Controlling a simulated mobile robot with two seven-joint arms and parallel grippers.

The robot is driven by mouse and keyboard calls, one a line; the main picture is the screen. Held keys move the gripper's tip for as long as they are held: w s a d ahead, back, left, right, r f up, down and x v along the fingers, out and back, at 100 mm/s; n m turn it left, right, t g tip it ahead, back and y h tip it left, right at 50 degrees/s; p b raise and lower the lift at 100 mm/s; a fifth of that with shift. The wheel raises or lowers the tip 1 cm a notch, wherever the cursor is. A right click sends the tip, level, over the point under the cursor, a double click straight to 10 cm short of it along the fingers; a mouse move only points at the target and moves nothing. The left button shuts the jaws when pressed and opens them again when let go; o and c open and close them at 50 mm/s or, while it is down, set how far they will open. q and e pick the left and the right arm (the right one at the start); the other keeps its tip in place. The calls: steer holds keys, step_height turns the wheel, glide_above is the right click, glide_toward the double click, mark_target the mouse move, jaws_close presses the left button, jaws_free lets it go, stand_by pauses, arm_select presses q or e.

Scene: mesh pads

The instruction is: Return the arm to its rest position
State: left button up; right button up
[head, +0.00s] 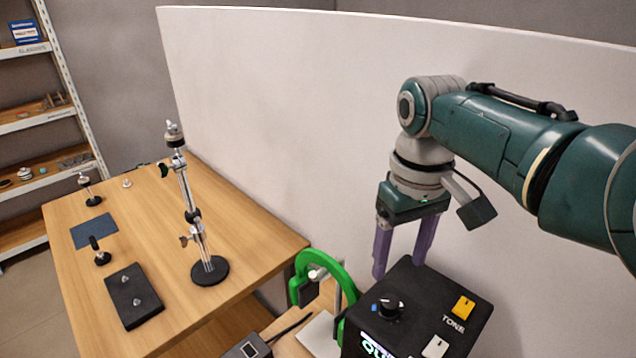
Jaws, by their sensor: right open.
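My right arm (505,140), dark green with grey joints, reaches in from the right side of the head view. Its right gripper (400,266) points down with two purple fingers spread apart and nothing between them. The fingertips hang close to the back edge of a black box (425,305) labelled TONE. I cannot tell whether they touch the box. My left arm and gripper are not in view.
The black box carries a knob (389,307) and an orange switch (463,307). A green curved frame (335,268) stands left of it. A wooden table (150,225) at left holds a metal stand (186,195) and a black pad (134,296). A white partition (290,90) rises behind.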

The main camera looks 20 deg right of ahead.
steer(key=shift+r, duration=0.3)
steer(key=s+f+t+h, duration=0.1)
steer(key=s+f+t, duration=0.1)
steer(key=s, duration=0.7)
steer(key=s+a+r+n+t+y, duration=0.1)
steer(key=s+a+r, duration=0.2)
steer(key=s, duration=0.3)
steer(key=s+a+r+n+t, duration=0.1)
steer(key=s+a+r, duration=0.25)
steer(key=s, duration=0.25)
step_height(320, 180, up, 14)
steer(key=p, duration=1.4)
steer(key=shift+r, duration=0.2)
